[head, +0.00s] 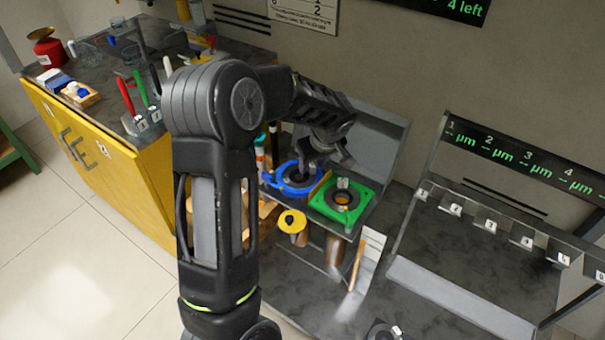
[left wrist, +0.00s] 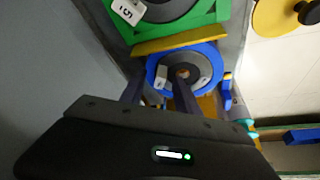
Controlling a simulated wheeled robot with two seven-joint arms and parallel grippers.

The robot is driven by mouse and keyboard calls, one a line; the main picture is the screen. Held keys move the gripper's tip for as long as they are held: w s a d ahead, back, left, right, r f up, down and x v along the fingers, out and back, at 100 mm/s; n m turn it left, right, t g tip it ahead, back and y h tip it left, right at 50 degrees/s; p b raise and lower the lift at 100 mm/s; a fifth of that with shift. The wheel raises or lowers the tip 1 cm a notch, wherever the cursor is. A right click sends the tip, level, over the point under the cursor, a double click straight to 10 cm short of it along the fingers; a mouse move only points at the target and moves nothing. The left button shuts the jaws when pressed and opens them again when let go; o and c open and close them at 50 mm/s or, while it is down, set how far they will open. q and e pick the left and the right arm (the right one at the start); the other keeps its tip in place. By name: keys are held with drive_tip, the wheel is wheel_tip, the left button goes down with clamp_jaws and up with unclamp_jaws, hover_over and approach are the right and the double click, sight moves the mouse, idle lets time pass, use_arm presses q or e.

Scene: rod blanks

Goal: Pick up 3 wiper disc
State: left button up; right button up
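A blue ring-shaped holder (head: 272,180) with a dark round disc inside stands at the bench's back. It also shows in the left wrist view (left wrist: 214,59), with the grey disc (left wrist: 203,66) and small white tags on it. I cannot read a 3 on any disc. A green square holder (head: 371,196) beside it carries another dark disc; its tag reads 5 in the left wrist view (left wrist: 128,11). My left gripper (head: 322,161) is over the blue holder, fingers apart, nothing seen between them. Contact with the disc cannot be told. My right gripper is out of view.
A yellow disc with a black knob (head: 292,221) sits in front of the holders. A rack with numbered tags (head: 487,226) stands at right. A dark round thing with a white tag (head: 383,332) lies at the bottom edge. A yellow cabinet (head: 88,150) is at left.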

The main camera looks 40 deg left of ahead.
use_arm(q)
drive_tip(key=shift+c, duration=0.4)
clamp_jaws()
idle(0.4)
